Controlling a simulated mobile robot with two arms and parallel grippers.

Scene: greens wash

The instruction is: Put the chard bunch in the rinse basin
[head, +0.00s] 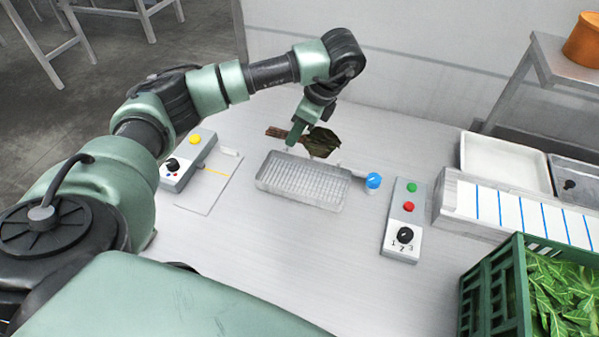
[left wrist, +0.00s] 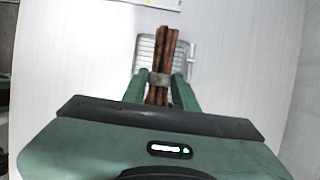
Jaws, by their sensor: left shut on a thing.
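The chard bunch (head: 322,140) has dark green leaves and reddish-brown stems. My left gripper (head: 295,132) is shut on it and holds it in the air, by the far edge of the rinse basin in the head view. In the left wrist view the stems (left wrist: 166,56) stick out beyond the fingers of the left gripper (left wrist: 161,82), with a grey band around them. The rinse basin (head: 262,183) is a shallow clear tray with a ribbed floor, and it looks empty. It shows partly behind the stems in the left wrist view (left wrist: 187,58). My right gripper is not in view.
A blue-topped valve (head: 373,181) stands at the basin's right end. A control box (head: 403,222) with green and red buttons is right of it. Another box (head: 180,172) stands left. A green crate (head: 494,290) of leaves and a white tray (head: 505,162) are at the right.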

